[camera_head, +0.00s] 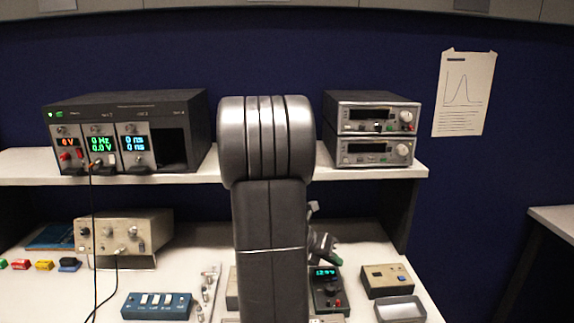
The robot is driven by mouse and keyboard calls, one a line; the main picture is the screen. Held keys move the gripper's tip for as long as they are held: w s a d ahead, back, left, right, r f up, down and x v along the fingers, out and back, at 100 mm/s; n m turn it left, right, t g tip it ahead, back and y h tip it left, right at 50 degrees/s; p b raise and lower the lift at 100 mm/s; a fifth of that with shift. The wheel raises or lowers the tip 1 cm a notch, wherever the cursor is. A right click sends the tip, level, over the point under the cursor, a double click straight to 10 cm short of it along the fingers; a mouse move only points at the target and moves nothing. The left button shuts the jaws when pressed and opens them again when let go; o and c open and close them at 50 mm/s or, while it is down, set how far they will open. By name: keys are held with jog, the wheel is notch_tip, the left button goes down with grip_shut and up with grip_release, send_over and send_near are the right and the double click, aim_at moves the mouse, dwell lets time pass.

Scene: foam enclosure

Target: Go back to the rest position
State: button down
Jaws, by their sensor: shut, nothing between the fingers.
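My own arm stands upright in the middle of the head view, with a broad grey joint on top and a dark link below. Part of my gripper (324,247) shows just right of that link, above the bench and behind a small dark meter with a green display (327,288). The gripper is shut and holds nothing. The link hides the rest of the wrist.
A shelf (30,167) carries a dark modular instrument rack (130,130) at left and two stacked grey instruments (373,128) at right. On the bench are a beige instrument (125,238), a blue switch box (157,306), a tan box (386,280) and a grey tray (400,309).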

jog(key=shift+w+b, duration=0.1)
jog(key=shift+b, duration=0.3)
notch_tip(320, 180, up, 6)
jog(key=p, duration=0.5)
jog(key=shift+p, duration=0.35)
jog(key=shift+f, duration=0.25)
